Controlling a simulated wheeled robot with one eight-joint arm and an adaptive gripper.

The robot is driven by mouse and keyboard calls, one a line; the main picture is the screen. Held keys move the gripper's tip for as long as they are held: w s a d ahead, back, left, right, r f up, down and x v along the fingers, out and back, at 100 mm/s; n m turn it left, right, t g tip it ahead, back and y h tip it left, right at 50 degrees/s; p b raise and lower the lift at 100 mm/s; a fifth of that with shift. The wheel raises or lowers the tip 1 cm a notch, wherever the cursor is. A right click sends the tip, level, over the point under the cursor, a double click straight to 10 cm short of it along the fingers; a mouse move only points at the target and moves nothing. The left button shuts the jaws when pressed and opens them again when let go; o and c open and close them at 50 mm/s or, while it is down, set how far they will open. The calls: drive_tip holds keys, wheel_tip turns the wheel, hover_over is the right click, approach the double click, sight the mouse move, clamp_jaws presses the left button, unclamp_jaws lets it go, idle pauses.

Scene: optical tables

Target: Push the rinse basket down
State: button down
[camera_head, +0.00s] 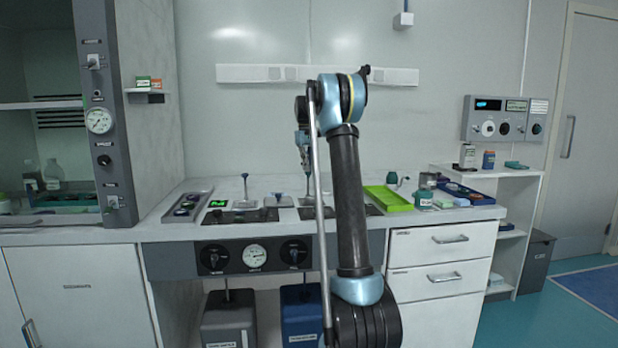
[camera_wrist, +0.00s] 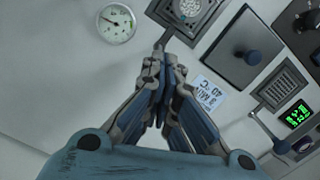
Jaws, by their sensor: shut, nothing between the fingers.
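My gripper (camera_head: 304,165) points down over the bench, in front of the back wall; my own arm partly hides the area below it. In the wrist view the fingers (camera_wrist: 163,52) are closed together with nothing between them. A perforated metal basket with a round middle (camera_wrist: 188,10) sits in a dark square frame just beyond the fingertips, cut off by the top edge. Another grilled rectangular basket (camera_wrist: 281,88) lies to the right, with an upright handle (camera_head: 245,184) in the head view. No name marks either as the rinse basket. I cannot tell whether my fingertips touch anything.
A green display (camera_head: 217,203) and a grey tray (camera_head: 187,207) stand left. A green tray (camera_head: 388,199) and small containers stand right. A round gauge (camera_wrist: 117,23) shows in the wrist view.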

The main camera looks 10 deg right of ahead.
drive_tip(key=shift+f, duration=3)
drive_tip(key=shift+w+a+r, duration=0.2)
drive_tip(key=shift+w, duration=0.25)
drive_tip(key=shift+w+a+r, duration=0.15)
drive_tip(key=shift+w, duration=0.35)
drive_tip(key=shift+w+a+r, duration=0.2)
drive_tip(key=shift+w, duration=0.25)
wheel_tip(320, 180, up, 12)
drive_tip(key=w, duration=0.1)
drive_tip(key=shift+a, duration=0.25)
drive_tip(key=shift+w+f, duration=0.1)
